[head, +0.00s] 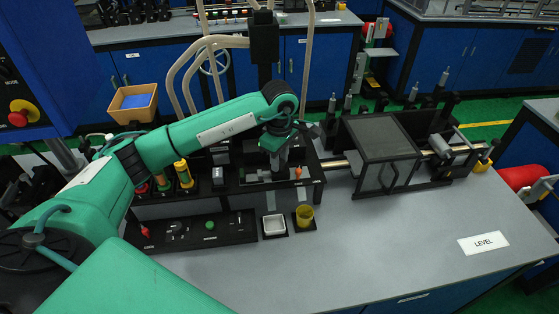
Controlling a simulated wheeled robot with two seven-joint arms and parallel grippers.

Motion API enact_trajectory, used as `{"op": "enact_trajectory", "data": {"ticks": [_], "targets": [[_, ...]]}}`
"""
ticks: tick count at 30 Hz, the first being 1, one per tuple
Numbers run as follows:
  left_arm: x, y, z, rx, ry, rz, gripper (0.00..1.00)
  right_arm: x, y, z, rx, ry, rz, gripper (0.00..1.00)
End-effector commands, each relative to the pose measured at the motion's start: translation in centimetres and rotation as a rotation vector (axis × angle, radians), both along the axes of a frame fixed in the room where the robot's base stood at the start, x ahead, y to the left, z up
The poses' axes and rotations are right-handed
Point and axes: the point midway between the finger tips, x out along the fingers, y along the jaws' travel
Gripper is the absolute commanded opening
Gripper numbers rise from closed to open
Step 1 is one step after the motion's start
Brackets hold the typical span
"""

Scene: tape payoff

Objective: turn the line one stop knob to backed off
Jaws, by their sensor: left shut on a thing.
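My left gripper (279,160) points down at the black fixture (312,176) in the middle of the bench, in the head view. Its fingers are shut on a small part there, which they mostly hide. By its place this appears to be the line one stop knob, but its setting cannot be read. A small orange piece (299,172) shows just right of the fingers. My right gripper is not in view.
A dark clear-sided box (384,150) stands right of the gripper. The grey bench around the LEVEL sign (483,243) is clear.

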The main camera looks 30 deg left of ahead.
Motion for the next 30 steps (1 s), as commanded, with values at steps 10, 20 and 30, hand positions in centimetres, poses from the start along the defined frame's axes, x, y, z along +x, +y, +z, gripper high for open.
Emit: {"op": "enact_trajectory", "data": {"ticks": [10, 20, 30], "targets": [[0.0, 0.0, 0.1, 0.000, 0.000, 0.002, 0.48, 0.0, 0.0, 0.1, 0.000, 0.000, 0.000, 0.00], [0.0, 0.0, 0.2, 0.000, -0.001, 0.001, 0.50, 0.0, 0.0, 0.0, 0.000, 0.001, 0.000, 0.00], [0.1, 0.0, 5.2, 0.000, -0.006, 0.001, 0.50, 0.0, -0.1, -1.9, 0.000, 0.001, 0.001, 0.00]]}}
